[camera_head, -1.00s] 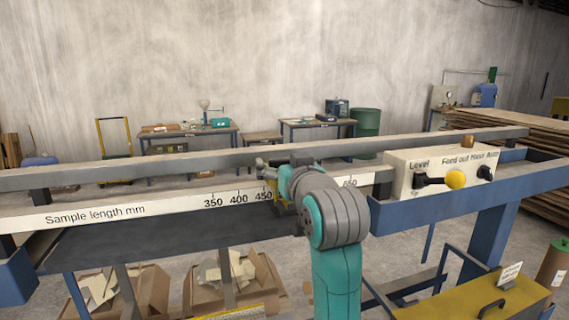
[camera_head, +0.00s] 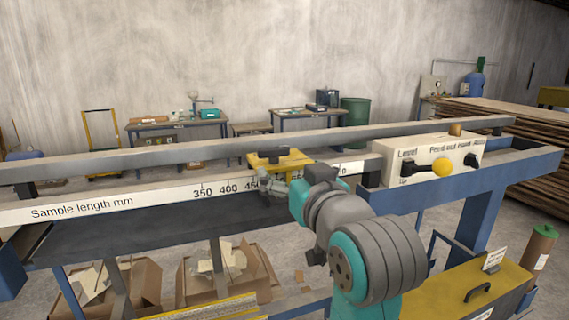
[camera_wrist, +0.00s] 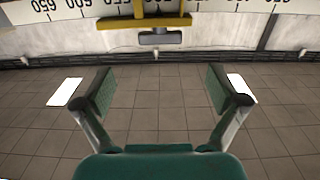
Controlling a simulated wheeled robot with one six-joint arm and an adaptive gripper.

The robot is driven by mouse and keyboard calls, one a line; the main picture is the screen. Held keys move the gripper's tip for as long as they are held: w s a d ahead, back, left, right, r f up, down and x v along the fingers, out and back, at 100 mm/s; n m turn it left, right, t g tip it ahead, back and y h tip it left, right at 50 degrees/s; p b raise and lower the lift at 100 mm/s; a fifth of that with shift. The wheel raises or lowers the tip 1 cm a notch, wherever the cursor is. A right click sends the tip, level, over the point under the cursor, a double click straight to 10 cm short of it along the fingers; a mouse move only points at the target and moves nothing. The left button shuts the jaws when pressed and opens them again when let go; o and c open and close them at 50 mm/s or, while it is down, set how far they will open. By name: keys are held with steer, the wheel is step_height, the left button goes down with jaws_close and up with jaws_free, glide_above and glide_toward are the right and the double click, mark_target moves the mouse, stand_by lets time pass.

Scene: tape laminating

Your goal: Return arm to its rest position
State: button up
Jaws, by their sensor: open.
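My arm reaches up from the lower right of the head view toward the machine's long rail. My gripper (camera_wrist: 160,88) is open and empty in the wrist view, its two green-padded fingers wide apart with only tiled floor between them. In the head view my gripper (camera_head: 272,186) is small and partly hidden, in front of the ruler strip (camera_head: 85,207). A yellow slide with a black knob (camera_head: 282,160) sits on the rail just behind it. In the wrist view the yellow slide (camera_wrist: 145,22) lies beyond the fingertips, apart from them.
Cardboard boxes (camera_head: 225,278) with scraps lie beneath the rail. A yellow-topped case (camera_head: 450,285) and a brown roll (camera_head: 537,250) stand at lower right.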

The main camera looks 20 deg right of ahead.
steer(key=shift+s, duration=0.55)
steer(key=shift+f, duration=0.15)
steer(key=s+f+g, duration=0.1)
steer(key=s+f, duration=0.2)
steer(key=f, duration=0.8)
steer(key=s+f, duration=0.4)
steer(key=f, duration=0.7)
steer(key=s+f+g, duration=0.1)
steer(key=s+f, duration=0.2)
steer(key=f, duration=0.9)
steer(key=s+f, duration=0.4)
steer(key=s, duration=0.4)
steer(key=s+f, duration=0.5)
steer(key=s, duration=0.2)
steer(key=s+g, duration=0.1)
steer(key=s, duration=1.5)
steer(key=shift+s+f, duration=0.35)
steer(key=shift+f, duration=0.05)
